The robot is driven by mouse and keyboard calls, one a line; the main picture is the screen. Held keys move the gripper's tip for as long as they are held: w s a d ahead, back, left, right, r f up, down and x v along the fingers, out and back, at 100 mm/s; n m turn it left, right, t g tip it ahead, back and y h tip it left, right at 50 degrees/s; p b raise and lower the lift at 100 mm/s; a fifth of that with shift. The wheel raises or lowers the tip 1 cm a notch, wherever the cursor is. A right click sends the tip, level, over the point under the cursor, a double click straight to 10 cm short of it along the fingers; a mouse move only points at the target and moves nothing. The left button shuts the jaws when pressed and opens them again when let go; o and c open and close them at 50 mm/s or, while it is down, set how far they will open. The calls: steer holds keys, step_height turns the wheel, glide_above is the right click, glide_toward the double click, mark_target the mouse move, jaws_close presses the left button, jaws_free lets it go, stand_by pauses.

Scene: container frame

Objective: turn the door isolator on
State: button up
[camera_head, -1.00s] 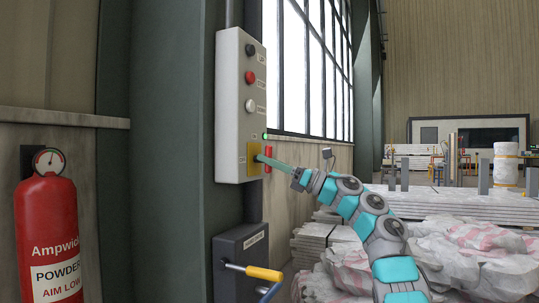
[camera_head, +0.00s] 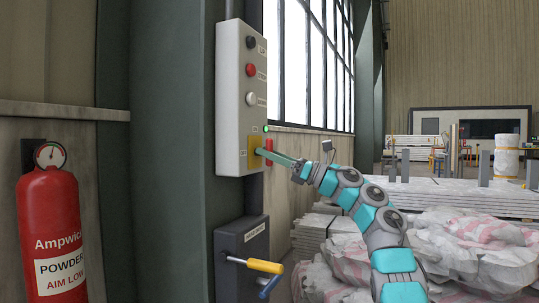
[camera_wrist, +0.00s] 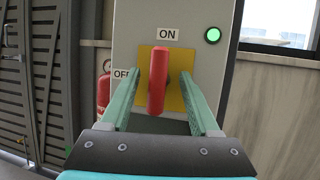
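The door isolator is a red handle (camera_wrist: 158,80) on a yellow plate (camera_wrist: 176,93), low on a grey control box (camera_head: 229,100). In the wrist view the handle stands upright, its top toward the ON label (camera_wrist: 167,34); the OFF label (camera_wrist: 122,73) is to its left. A green lamp (camera_wrist: 212,35) glows at upper right. My gripper (camera_wrist: 159,88) is open, one green finger on each side of the handle, with gaps visible. In the head view my gripper (camera_head: 262,153) reaches the yellow plate from the right, and its fingers partly hide the handle.
Black, red and white buttons (camera_head: 250,70) sit higher on the box. A dark box with a yellow-handled lever (camera_head: 264,266) is below. A red fire extinguisher (camera_head: 52,235) hangs at left. Wrapped sacks (camera_head: 450,250) and stacked boards (camera_head: 450,200) fill the right.

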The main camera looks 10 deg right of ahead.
steer(key=shift+d+f, duration=0.1)
steer(key=shift+d, duration=0.05)
steer(key=b+v, duration=0.1)
steer(key=v, duration=0.6)
steer(key=shift+s+d+b, duration=0.2)
steer(key=shift+d+b, duration=0.05)
steer(key=shift+b, duration=0.15)
steer(key=shift+f, duration=0.1)
